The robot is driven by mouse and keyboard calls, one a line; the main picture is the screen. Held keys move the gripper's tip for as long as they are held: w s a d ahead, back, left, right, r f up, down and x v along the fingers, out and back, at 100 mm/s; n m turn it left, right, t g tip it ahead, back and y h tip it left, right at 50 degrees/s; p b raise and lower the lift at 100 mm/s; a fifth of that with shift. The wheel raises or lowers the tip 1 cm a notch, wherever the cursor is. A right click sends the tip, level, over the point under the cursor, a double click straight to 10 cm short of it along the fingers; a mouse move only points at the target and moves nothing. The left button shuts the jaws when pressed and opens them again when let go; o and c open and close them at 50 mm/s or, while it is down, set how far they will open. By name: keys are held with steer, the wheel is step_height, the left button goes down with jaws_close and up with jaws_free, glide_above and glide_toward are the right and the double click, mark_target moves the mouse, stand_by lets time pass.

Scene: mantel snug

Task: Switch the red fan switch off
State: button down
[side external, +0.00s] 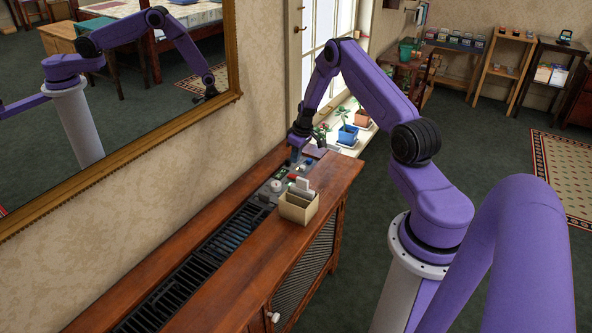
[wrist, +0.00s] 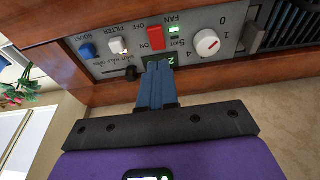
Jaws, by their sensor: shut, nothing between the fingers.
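The red fan switch (wrist: 156,38) sits on a grey control panel (wrist: 95,68) in the wrist view, with OFF lettering above it and ON below it. A small green light (wrist: 173,33) beside it, near the FAN label, is lit. Which side of the switch is pressed I cannot tell. My gripper (wrist: 158,62) is shut and empty, its blue fingertips just below the switch in that view, partly covering a dark display (wrist: 172,60) with green characters. In the side external view my gripper (side external: 295,155) hangs at the far end of the panel (side external: 262,198).
A white dial (wrist: 207,43), a white filter button (wrist: 116,46) and a blue boost button (wrist: 88,51) flank the switch. A tan box (side external: 298,210) stands beside the panel on the wooden cabinet (side external: 245,265). Potted plants (side external: 348,134) stand on the sill behind.

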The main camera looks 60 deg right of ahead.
mark_target(295, 177)
steer(key=x, duration=0.2)
steer(key=s+x, duration=0.1)
steer(key=x, duration=0.2)
steer(key=shift+f, duration=0.35)
steer(key=shift+s+f, duration=0.1)
steer(key=shift+f, duration=0.15)
steer(key=shift+f, duration=0.1)
steer(key=shift+s+f, duration=0.35)
steer(key=shift+f, duration=0.05)
steer(key=shift+w, duration=0.2)
steer(key=shift+w+r, duration=0.2)
steer(key=shift+w, duration=0.4)
